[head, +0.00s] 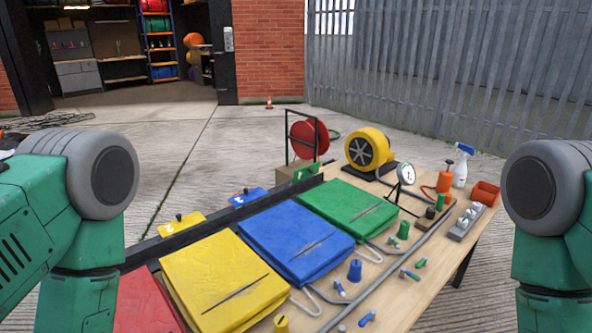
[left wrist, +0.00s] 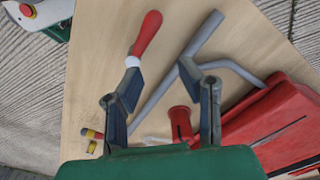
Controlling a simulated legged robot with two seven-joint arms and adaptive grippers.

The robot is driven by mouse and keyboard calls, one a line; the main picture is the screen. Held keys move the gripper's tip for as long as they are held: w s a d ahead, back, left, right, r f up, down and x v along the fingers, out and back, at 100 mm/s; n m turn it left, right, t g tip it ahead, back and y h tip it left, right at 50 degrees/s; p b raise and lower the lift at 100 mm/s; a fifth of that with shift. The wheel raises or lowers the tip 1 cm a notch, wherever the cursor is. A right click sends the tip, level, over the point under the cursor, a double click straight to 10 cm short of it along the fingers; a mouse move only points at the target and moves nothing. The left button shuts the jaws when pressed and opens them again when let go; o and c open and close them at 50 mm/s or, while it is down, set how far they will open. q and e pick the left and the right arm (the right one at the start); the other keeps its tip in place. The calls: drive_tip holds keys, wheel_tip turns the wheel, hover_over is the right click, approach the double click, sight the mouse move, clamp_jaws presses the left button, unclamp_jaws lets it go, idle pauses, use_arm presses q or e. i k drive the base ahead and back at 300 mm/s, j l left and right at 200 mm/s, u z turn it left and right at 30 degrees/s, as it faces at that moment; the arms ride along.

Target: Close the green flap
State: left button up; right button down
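The green flap (head: 350,205) is a square fabric panel with a dark slit, at the far end of a row of coloured panels on the table in the head view. It lies roughly flat; I cannot tell how far it is shut. A small green tag (head: 305,172) stands behind it. My left gripper (left wrist: 160,73) is open and empty in the left wrist view, above the table near a red-handled tool (left wrist: 147,38) and a red panel (left wrist: 285,125). The green flap is not in that view. My right gripper is not in view.
Blue (head: 295,242), yellow (head: 222,281) and red (head: 142,300) panels lie nearer. A grey tube (head: 388,272) runs along the wooden table (head: 455,262), with small coloured plugs. A yellow blower (head: 368,149), gauge (head: 406,174) and spray bottle (head: 461,165) stand at the far end.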

sight(305, 172)
drive_tip(key=i+j, duration=0.1)
drive_tip(key=i+l, duration=0.2)
drive_tip(key=l, duration=0.2)
drive_tip(key=i+l, duration=0.15)
drive_tip(key=l, duration=0.25)
drive_tip(key=i+l, duration=0.2)
drive_tip(key=l, duration=0.2)
drive_tip(key=i+l, duration=0.15)
drive_tip(key=l, duration=0.25)
